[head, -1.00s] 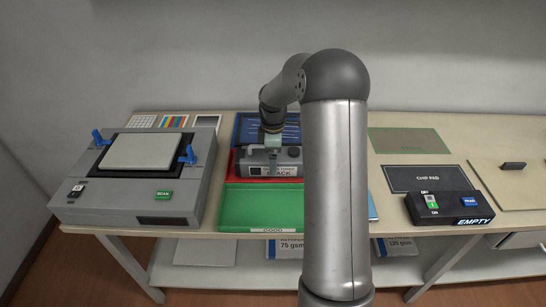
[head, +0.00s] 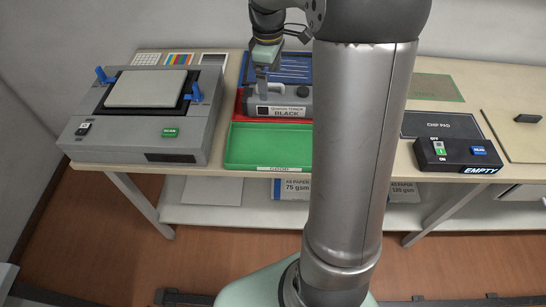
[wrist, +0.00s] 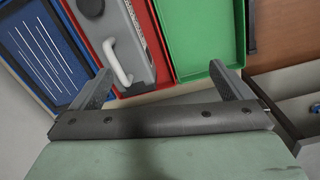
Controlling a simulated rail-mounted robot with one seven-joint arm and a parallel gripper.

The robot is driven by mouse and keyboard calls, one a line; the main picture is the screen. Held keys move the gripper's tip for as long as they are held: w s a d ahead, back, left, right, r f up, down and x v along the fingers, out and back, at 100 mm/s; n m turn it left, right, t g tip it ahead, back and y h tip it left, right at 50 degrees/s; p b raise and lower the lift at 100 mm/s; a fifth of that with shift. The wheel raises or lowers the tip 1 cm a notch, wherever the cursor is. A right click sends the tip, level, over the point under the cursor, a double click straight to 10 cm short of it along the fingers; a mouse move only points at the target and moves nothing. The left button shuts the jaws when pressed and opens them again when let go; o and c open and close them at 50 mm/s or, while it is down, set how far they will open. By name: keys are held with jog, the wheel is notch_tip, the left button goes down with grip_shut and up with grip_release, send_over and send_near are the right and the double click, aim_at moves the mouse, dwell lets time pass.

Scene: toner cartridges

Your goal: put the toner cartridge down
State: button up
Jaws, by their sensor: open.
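The grey toner cartridge (head: 284,112), labelled BLACK, lies in the red tray (head: 238,106) behind the green tray (head: 268,148). My gripper (head: 261,84) is above the left part of the cartridge in the head view. In the wrist view the cartridge (wrist: 140,45) shows beyond my gripper (wrist: 160,70), with its white handle (wrist: 119,64) in view between the spread fingers. The fingers are open and hold nothing. The head view does not clearly show the gap between fingertips and cartridge. My arm hides the right side of the trays.
A blue tray (head: 293,68) with thin light strips lies behind the red one. A grey scanner (head: 140,127) with blue clamps stands left. The chip pad (head: 440,125) and a black switch box marked EMPTY (head: 457,156) are right. The green tray looks empty.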

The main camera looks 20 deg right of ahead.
jog(key=s+a+f+m, duration=0.1)
jog(key=s+a+m, duration=0.2)
jog(key=s, duration=0.5)
jog(key=s+a+f+m, duration=0.1)
jog(key=s+a+m, duration=0.2)
jog(key=s, duration=0.5)
jog(key=s+a+f+m, duration=0.1)
jog(key=s+a+m, duration=0.2)
jog(key=s, duration=0.6)
jog(key=shift+a+f+m, duration=0.4)
jog(key=shift+a, duration=0.5)
jog(key=shift+s, duration=0.1)
